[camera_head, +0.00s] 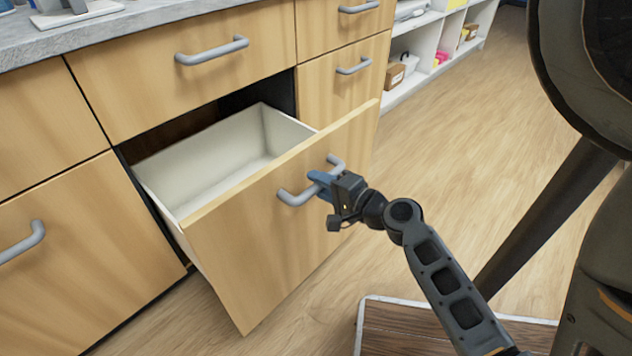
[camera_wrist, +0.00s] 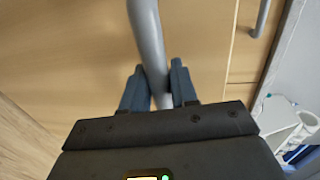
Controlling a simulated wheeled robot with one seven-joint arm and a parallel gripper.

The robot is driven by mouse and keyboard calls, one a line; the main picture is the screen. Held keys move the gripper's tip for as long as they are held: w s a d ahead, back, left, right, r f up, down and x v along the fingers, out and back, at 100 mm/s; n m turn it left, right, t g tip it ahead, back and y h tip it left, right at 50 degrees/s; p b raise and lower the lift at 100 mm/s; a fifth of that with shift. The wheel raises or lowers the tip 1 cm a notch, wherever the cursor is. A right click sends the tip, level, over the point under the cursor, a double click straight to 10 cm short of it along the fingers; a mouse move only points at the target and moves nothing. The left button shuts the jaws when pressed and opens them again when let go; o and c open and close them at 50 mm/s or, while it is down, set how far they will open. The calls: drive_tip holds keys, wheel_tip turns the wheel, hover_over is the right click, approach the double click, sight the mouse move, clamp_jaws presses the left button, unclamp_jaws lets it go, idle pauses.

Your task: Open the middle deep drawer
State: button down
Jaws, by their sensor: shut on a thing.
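The middle deep drawer (camera_head: 275,230) has a light wood front and a white inside. It stands pulled well out of the cabinet, and the part of its inside that shows is empty. Its grey bar handle (camera_head: 297,198) is on the front. My gripper (camera_head: 320,184) is at the handle, with its blue fingers on either side of the bar. In the wrist view my gripper (camera_wrist: 158,88) is shut on the handle (camera_wrist: 147,40), which runs between the two fingers. The gripper hides part of the handle in the head view.
A shallower shut drawer (camera_head: 190,85) is above the open one. Another cabinet front (camera_head: 75,250) is to the left, and smaller drawers (camera_head: 345,85) are to the right. White shelves (camera_head: 430,45) with boxes stand farther back.

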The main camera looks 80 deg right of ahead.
drive_tip(key=c, duration=1)
unclamp_jaws()
drive_tip(key=shift+c, duration=0.2)
drive_tip(key=v, duration=0.7)
drive_tip(key=shift+s+a, duration=0.2)
drive_tip(key=shift+s, duration=0.1)
drive_tip(key=shift+r, duration=0.1)
